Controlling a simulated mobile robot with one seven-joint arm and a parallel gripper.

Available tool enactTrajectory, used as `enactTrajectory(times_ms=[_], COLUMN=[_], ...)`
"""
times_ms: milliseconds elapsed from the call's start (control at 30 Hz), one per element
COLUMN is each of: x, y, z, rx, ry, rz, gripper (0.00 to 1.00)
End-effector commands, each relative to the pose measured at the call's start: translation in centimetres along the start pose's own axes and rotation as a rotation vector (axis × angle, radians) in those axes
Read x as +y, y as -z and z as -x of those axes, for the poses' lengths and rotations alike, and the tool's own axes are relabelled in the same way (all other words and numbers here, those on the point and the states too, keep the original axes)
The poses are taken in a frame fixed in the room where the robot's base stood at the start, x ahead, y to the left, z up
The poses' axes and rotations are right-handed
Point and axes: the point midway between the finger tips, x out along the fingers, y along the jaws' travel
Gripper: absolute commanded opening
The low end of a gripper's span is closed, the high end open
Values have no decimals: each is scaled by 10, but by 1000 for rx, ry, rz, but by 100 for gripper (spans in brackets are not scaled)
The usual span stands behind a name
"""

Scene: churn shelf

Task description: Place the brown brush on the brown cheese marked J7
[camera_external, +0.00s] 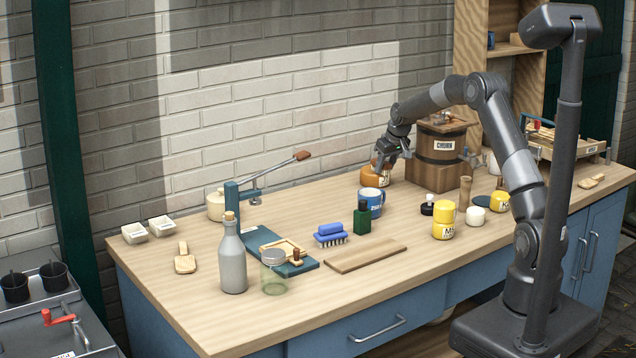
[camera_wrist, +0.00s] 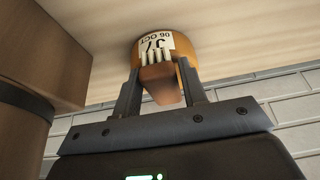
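The brown cheese marked J7 (camera_external: 369,178) stands on the counter at the back, left of the churn. In the wrist view, which is upside down, the cheese (camera_wrist: 183,43) shows its white J7 label. My gripper (camera_external: 393,157) is right above and beside the cheese. In the wrist view my gripper (camera_wrist: 161,88) has its fingers closed on both sides of the brown brush (camera_wrist: 163,82). The brush's pale bristles point toward the cheese and overlap its label. I cannot tell whether the bristles touch the cheese. The brush is not clear in the external view.
The wooden churn (camera_external: 441,150) on its block stands close right of my gripper. The counter left of the cheese is clear.

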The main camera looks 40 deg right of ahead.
Motion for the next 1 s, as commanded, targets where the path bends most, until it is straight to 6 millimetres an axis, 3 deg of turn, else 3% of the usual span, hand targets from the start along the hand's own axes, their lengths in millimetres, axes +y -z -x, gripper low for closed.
enactTrajectory(times_ms=[167, 533, 1000], x=[0, 0, 0], y=[0, 2, 2], z=[0, 9, 101], rx=[0, 2, 2], ry=[0, -1, -1], rz=[0, 0, 0], gripper=[54, 54, 54])
